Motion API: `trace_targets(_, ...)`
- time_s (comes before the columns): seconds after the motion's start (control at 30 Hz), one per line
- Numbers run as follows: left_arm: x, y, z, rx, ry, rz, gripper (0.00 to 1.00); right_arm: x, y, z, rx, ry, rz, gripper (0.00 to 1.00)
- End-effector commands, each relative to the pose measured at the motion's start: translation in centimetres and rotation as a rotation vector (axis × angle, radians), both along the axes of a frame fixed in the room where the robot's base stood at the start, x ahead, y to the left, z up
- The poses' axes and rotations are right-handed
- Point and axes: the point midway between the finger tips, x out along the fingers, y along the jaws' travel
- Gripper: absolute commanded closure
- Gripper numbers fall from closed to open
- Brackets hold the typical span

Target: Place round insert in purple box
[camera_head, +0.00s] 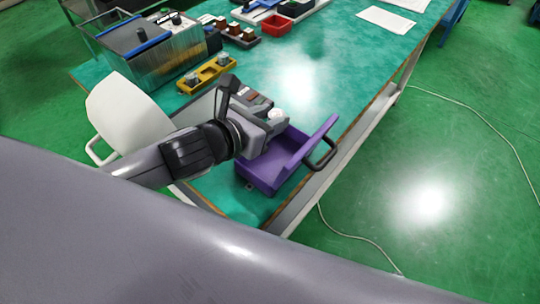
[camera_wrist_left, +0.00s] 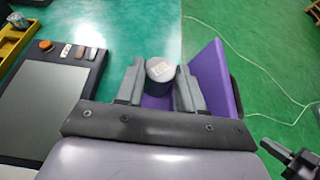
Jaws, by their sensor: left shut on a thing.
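The purple box (camera_head: 264,174) stands at the near edge of the green table, with a tall side on the right and a dark handle. My left gripper (camera_head: 274,121) is over the box and shut on the round insert (camera_head: 276,114). In the left wrist view the insert (camera_wrist_left: 160,70) is a short grey cylinder with a pale top, between the two fingers. The box (camera_wrist_left: 215,80) shows behind and to the right of it. The insert's lower part is hidden, so I cannot tell whether it touches the box. A dark gripper-like part (camera_wrist_left: 297,160), apparently my right gripper, shows at the lower right.

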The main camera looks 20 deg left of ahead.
Motion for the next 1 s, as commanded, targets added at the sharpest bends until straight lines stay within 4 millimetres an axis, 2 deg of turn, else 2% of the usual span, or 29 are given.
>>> trace_targets(0.03, 0.0, 0.0, -1.8, -0.003, 0.003, 0.002, 1.00, 0.0, 0.0, -0.6, 0.000, 0.000, 0.000, 1.00)
trace_targets(0.2, 0.0, 0.0, -5.4, -0.003, 0.000, 0.001, 1.00, 0.0, 0.0, -1.3, 0.000, 0.000, 0.000, 1.00)
trace_targets(0.47, 0.0, 0.0, -7.8, -0.002, -0.002, 0.000, 1.00, 0.0, 0.0, -1.7, 0.000, 0.000, 0.000, 1.00)
trace_targets(0.63, 0.0, -0.1, -10.5, -0.002, -0.001, 0.001, 1.00, 0.0, 0.0, -2.4, 0.000, 0.000, 0.000, 1.00)
trace_targets(0.77, 0.0, 0.0, -11.3, -0.001, -0.004, 0.000, 1.00, 0.0, 0.0, -2.5, 0.000, 0.000, 0.000, 1.00)
trace_targets(1.0, 0.0, 0.0, -11.3, 0.000, -0.005, -0.002, 1.00, 0.0, 0.0, -2.4, 0.000, 0.000, 0.000, 1.00)
